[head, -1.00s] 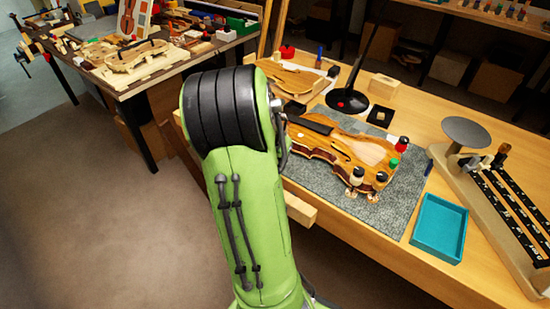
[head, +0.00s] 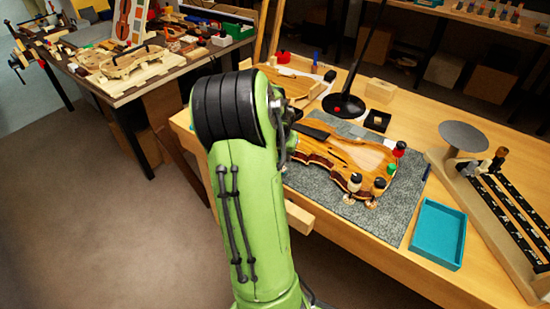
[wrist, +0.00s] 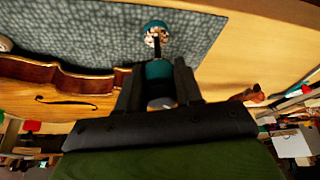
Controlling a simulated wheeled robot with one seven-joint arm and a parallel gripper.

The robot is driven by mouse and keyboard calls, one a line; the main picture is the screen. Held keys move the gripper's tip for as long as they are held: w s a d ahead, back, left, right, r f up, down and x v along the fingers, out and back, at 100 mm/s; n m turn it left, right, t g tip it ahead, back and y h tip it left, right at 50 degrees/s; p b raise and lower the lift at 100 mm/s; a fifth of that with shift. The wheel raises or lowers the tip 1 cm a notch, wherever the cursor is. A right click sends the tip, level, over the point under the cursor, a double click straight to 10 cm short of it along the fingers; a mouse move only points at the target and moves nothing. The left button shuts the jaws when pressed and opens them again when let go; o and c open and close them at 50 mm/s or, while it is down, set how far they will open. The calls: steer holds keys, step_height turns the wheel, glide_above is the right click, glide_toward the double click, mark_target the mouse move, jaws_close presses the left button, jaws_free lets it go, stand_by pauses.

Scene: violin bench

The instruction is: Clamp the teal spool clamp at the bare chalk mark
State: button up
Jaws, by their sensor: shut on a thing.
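My gripper (wrist: 157,68) is shut on the teal spool clamp (wrist: 158,71) in the wrist view. One teal end sits between the fingers, and the other teal end points away over the grey mat. The violin body (wrist: 55,84) lies to the left of the fingers, apart from the clamp. In the head view the violin (head: 340,155) lies on the mat (head: 330,205), and my green arm hides the gripper and held clamp. Several other spool clamps, such as a green one (head: 391,169) and a red one (head: 399,149), stand along its right end. I cannot make out the chalk mark.
A teal tray (head: 437,233) sits at the right front of the bench (head: 385,262). A wooden rack with black strips (head: 510,215) and a round grey disc (head: 463,136) are further right. A black stand base (head: 343,104) is behind the violin.

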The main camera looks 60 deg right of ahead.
steer(key=shift+s+d, duration=0.1)
steer(key=shift+d, duration=0.55)
steer(key=shift+s+d, duration=0.15)
steer(key=shift+d, duration=0.55)
steer(key=shift+s+d, duration=0.1)
steer(key=shift+d, duration=0.6)
stand_by(1.1)
steer(key=shift+a, duration=0.15)
steer(key=shift+w+a, duration=0.2)
steer(key=shift+a, duration=0.75)
steer(key=shift+b, duration=0.35)
stand_by(0.6)
steer(key=shift+s+d+p, duration=0.2)
steer(key=shift+d+p, duration=0.15)
steer(key=shift+d, duration=0.8)
steer(key=o, duration=1.1)
steer(key=shift+s, duration=0.2)
